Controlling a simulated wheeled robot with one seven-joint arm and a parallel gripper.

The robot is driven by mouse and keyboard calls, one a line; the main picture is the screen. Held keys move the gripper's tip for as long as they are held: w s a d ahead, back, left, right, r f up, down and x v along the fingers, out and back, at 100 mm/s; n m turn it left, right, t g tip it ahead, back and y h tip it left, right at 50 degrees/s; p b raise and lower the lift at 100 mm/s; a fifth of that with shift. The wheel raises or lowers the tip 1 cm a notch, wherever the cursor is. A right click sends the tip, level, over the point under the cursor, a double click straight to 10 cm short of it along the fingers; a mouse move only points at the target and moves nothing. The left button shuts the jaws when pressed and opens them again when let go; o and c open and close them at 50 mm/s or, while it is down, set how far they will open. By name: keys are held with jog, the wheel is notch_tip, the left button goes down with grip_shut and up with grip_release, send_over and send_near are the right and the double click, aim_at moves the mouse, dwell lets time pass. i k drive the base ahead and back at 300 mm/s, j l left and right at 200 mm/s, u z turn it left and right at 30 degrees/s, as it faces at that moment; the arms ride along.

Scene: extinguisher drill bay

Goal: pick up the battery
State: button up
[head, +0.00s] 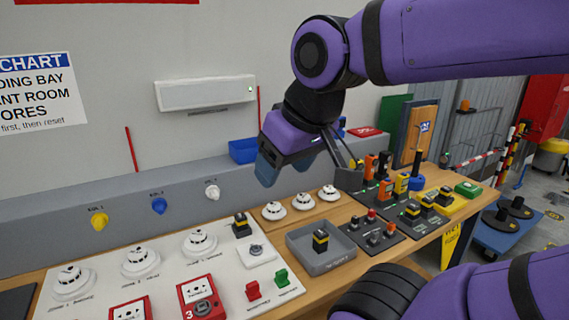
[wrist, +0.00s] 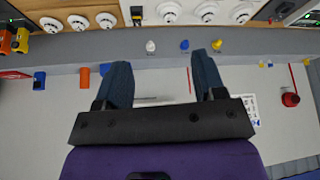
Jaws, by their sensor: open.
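Several black blocks with a yellow band look like batteries; I cannot tell which one the task means. One stands in the grey tray (head: 312,262) on the bench, and this tray battery (head: 320,240) is upright. Another black-and-yellow block (head: 242,225) stands on the white panel to its left, and it also shows at the top edge of the wrist view (wrist: 136,15). More stand on the dark boards at the right. My gripper (head: 283,165) is open and empty, with blue fingers, above and behind the bench things. In the wrist view my gripper (wrist: 159,60) faces the wall, nothing between its fingers.
White round detectors (head: 198,243) stand on the panel, with red boxes (head: 201,297) in front. Three coloured knobs (head: 159,206) sit on the grey ledge (head: 120,206). A blue bin (head: 243,151) is behind my gripper. Dark boards (head: 375,239) crowd the bench's right side.

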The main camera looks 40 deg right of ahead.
aim_at(446, 192)
jog(key=z, duration=2.25)
jog(key=u, duration=3.2)
jog(key=z, duration=3.1)
